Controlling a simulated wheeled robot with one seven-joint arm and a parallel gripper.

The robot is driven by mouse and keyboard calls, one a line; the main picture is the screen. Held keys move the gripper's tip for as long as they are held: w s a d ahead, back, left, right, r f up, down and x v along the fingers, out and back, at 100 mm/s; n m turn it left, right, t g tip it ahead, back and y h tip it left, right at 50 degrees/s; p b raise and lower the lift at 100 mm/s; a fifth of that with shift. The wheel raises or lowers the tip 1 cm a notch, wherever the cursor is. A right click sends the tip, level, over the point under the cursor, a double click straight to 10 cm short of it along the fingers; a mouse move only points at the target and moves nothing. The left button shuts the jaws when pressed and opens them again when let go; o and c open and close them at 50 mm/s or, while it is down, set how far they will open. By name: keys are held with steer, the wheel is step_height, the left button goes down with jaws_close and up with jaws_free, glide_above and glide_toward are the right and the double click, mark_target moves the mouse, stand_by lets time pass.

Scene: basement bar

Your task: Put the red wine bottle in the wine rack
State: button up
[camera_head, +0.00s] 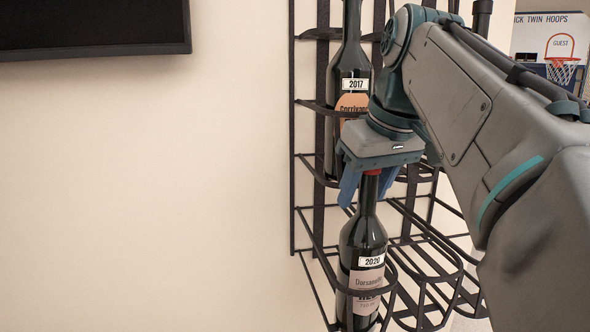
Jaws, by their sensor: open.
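The black metal wine rack (307,175) is fixed along the wall in the middle of the view. A dark wine bottle with a red top, a pink label and the year 2020 (363,245) stands upright in a lower ring of the rack. My gripper (366,190) points down over this bottle, with its blue fingers open on either side of the neck top. Whether the fingers touch the neck cannot be told. My arm covers much of the rack's right side.
Another dark bottle, marked 2017 (350,75), stands in the rack above and behind my gripper. Empty rack rings (430,265) lie right of the lower bottle. A black screen (95,25) hangs at upper left. A basketball hoop game (560,50) is far right. The wall at left is bare.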

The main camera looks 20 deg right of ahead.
steer(key=p+v, duration=0.1)
steer(key=v, duration=1.1)
steer(key=shift+r, duration=0.1)
